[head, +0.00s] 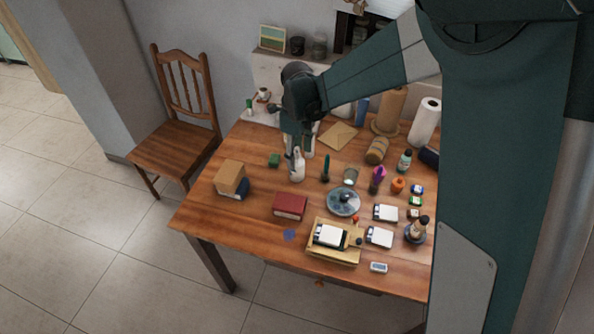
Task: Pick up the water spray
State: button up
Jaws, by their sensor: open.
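A white spray bottle (298,168), which looks like the water spray, stands upright on the wooden table (215,215), left of the table's middle. My gripper (299,155) is open and points down at the bottle's upper part. Its fingers show beside and behind the bottle's top. I cannot tell whether they touch it. The bottle's head is partly hidden by the gripper.
A red box (290,205) lies in front. The right side is crowded with small items.

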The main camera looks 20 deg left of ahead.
aim_at(297, 167)
jog(key=shift+f, duration=1.05)
jog(key=shift+f, duration=0.1)
jog(key=shift+f+b, duration=1)
jog(key=shift+f, duration=1.55)
jog(key=shift+c, duration=0.5)
jog(key=c, duration=1)
